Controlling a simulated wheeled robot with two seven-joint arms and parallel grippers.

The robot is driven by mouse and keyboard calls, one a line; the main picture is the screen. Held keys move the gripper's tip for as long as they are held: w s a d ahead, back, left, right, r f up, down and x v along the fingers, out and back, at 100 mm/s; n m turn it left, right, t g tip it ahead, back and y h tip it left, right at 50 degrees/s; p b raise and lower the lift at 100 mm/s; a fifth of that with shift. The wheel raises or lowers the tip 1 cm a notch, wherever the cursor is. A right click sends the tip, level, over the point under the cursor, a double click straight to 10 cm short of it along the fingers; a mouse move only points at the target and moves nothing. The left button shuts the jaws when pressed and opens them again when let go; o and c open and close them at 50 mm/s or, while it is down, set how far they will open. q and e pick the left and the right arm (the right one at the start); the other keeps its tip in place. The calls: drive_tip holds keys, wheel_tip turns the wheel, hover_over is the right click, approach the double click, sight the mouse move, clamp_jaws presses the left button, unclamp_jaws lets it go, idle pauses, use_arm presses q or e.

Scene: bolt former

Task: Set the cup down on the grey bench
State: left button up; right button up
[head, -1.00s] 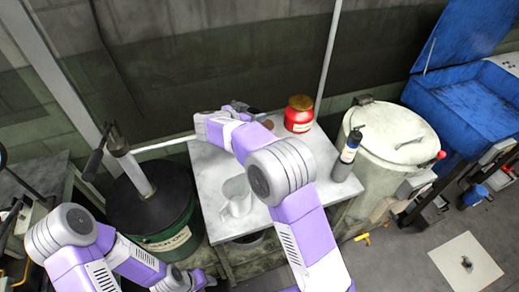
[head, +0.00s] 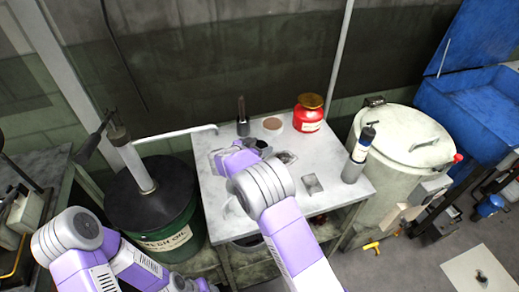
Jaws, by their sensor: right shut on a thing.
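The grey bench (head: 210,190) stands in the middle of the head view with a pale, scuffed top. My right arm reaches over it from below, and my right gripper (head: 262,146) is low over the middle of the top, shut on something. The cup is not clearly seen; my wrist and forearm cover what the jaws hold. I cannot tell whether it touches the bench. My left arm is at the lower left, with its hand (head: 196,286) at the bottom edge, its jaws unclear.
At the back of the bench stand a dark cylinder (head: 243,117), a pinkish round pot (head: 273,125) and a red jar (head: 308,114). A grey bottle (head: 356,156) stands at the right edge.

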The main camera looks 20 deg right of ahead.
drive_tip(key=shift+f, duration=0.15)
drive_tip(key=o, duration=1)
drive_tip(key=shift+o, duration=0.2)
drive_tip(key=shift+a, duration=0.1)
drive_tip(key=p+v, duration=0.2)
drive_tip(key=v, duration=0.4)
drive_tip(key=shift+s+a+r, duration=0.15)
drive_tip(key=shift+r, duration=0.15)
drive_tip(key=shift+s+a+r+p, duration=0.1)
drive_tip(key=shift+s+a+p, duration=0.15)
drive_tip(key=shift+p, duration=0.05)
